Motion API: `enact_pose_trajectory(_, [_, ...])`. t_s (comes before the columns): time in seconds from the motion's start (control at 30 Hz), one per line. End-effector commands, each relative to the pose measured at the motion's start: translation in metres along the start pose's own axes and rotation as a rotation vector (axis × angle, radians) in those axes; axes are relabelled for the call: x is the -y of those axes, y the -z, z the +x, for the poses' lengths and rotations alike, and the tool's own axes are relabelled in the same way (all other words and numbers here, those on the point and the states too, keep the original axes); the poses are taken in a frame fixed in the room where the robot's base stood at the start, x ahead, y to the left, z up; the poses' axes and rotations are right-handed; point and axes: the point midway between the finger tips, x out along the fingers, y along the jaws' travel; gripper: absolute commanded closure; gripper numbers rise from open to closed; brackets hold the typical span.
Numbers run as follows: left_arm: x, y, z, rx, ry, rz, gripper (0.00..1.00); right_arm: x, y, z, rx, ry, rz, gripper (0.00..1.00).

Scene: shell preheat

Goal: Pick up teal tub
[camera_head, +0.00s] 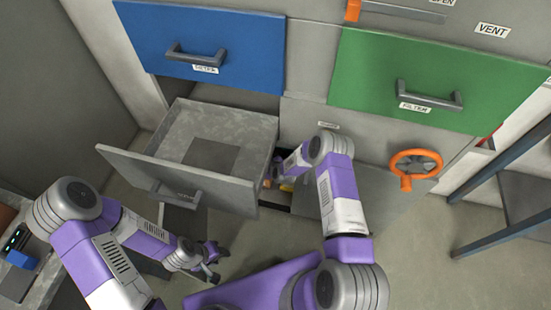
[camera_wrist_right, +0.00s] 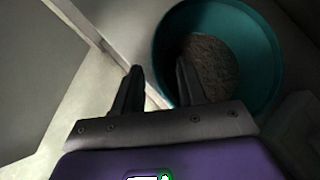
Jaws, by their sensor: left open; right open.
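The teal tub (camera_wrist_right: 261,62) shows in the right wrist view, at the upper right. It is round and open at the top, with a rough brown-grey surface inside. My right gripper (camera_wrist_right: 157,72) is open, its two dark fingers pointing toward the tub's near left rim. One finger overlaps the tub's left side and the other lies left of it; I cannot tell whether they touch. In the head view my right arm reaches into a low opening, which hides its gripper and the tub. My left gripper (camera_head: 208,258) is open and empty, low over the floor.
A grey drawer (camera_head: 235,200) stands pulled out, empty, left of my right arm. A blue drawer front (camera_head: 200,35) and a green one (camera_head: 430,65) are above. An orange handwheel (camera_head: 408,180) is at right. A dark-framed table (camera_head: 525,190) stands far right.

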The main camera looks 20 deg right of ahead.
Motion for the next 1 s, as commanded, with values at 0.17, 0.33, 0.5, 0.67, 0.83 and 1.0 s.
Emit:
enact_pose_trajectory(0.17, [0.006, 0.001, 0.017, 0.000, 0.000, 0.000, 0.57, -0.001, 0.004, 0.028, 0.000, -0.001, -0.003, 0.59])
enact_pose_trajectory(0.33, [0.007, 0.001, 0.019, -0.001, 0.000, 0.000, 0.57, 0.000, 0.003, 0.035, -0.002, -0.001, -0.001, 0.59])
enact_pose_trajectory(0.5, [0.007, 0.001, 0.018, -0.001, 0.000, 0.000, 0.57, 0.000, 0.002, 0.035, -0.002, -0.001, 0.000, 0.59])
enact_pose_trajectory(0.67, [0.007, 0.001, 0.018, -0.001, 0.000, 0.000, 0.57, 0.000, 0.002, 0.035, -0.002, -0.001, 0.000, 0.79])
enact_pose_trajectory(0.83, [0.007, 0.001, 0.018, -0.001, 0.000, 0.000, 0.57, 0.000, 0.003, 0.035, -0.002, -0.001, 0.000, 1.00])
enact_pose_trajectory(1.0, [0.007, 0.001, 0.018, -0.001, 0.000, 0.000, 0.57, 0.000, 0.002, 0.035, 0.000, 0.000, -0.001, 1.00])
